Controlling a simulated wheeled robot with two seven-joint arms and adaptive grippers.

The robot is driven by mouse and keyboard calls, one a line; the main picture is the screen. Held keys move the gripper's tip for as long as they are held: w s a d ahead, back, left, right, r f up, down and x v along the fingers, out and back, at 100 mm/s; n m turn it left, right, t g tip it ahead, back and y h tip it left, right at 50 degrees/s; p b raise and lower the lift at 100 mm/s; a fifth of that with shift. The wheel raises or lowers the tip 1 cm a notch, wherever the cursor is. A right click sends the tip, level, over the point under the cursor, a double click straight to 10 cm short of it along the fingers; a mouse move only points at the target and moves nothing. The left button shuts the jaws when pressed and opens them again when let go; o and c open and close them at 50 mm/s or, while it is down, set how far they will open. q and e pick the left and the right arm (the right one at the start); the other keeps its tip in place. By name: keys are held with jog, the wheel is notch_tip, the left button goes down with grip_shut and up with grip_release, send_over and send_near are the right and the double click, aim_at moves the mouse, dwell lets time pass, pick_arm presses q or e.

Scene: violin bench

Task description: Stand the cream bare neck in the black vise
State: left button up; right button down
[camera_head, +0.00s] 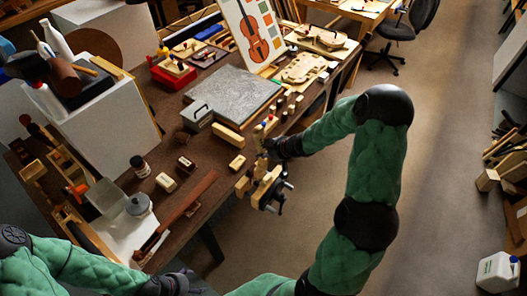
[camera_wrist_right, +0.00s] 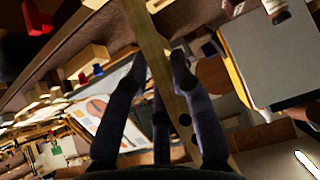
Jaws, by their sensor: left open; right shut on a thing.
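My right gripper (camera_head: 270,146) is shut on the cream bare neck (camera_head: 258,138), at the bench's right edge. In the right wrist view the neck (camera_wrist_right: 150,45) runs as a long pale bar between the fingers (camera_wrist_right: 160,75), with dark round holes in its lower part. The black vise (camera_head: 270,203) with pale wooden jaws (camera_head: 262,185) is at the bench edge, just below the gripper in the head view. The neck's lower end lies close to the jaws there; I cannot tell whether it is between them. My left gripper (camera_head: 178,284) is open and empty at the bottom edge.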

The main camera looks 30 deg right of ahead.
aim_at(264, 167)
jog(key=shift+f+p, duration=0.1)
jog(key=shift+p, duration=0.9)
dwell(1.8)
jog(key=shift+f+b, duration=2.35)
jog(key=shift+f, duration=1.2)
jog(key=c, duration=1)
grip_release()
jog(key=v, duration=1.2)
jog(key=shift+s, duration=0.1)
